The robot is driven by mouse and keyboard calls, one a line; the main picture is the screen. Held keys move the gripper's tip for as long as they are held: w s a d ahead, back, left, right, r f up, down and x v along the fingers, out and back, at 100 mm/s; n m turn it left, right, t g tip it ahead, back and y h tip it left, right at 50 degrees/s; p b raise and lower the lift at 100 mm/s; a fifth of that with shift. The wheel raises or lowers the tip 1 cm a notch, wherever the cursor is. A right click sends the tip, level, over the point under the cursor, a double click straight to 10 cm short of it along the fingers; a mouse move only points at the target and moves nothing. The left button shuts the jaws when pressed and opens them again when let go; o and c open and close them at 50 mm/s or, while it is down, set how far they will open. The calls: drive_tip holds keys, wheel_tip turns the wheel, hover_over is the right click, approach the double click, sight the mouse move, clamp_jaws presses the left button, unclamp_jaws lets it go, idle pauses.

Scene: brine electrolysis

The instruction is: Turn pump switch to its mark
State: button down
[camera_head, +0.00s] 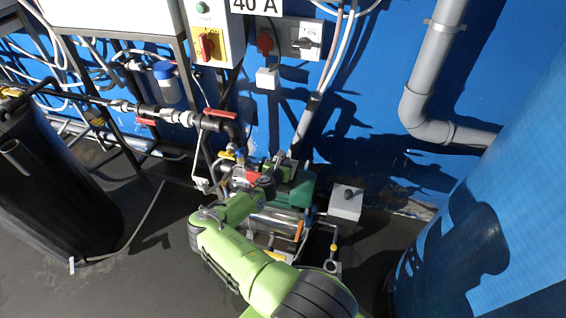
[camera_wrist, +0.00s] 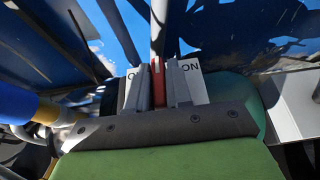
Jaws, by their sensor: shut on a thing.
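The pump switch shows in the wrist view as a white plate (camera_wrist: 194,80) with "ON" at its right and an "O" at its left, the rest of that word hidden. Its narrow red lever (camera_wrist: 158,82) stands upright between the two marks. My gripper (camera_wrist: 159,90) has its two grey fingers closed on either side of the lever, which is held between them. In the head view my gripper (camera_head: 285,160) is low by the blue wall, at the pump's green motor (camera_head: 303,188). The switch itself is hidden or too small there.
A grey box (camera_head: 346,202) stands right of the pump. Pipes with red-handled valves (camera_head: 220,113) run at its left. A black tank (camera_head: 50,185) stands left and a large blue tank (camera_head: 500,210) right. Switch boxes (camera_head: 300,38) hang on the wall above.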

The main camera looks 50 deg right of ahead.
sight(283, 161)
idle(0.4)
drive_tip(key=c, duration=1.1)
unclamp_jaws()
drive_tip(key=shift+r, duration=0.1)
wheel_tip(283, 161, up, 10)
drive_tip(key=p, duration=0.3)
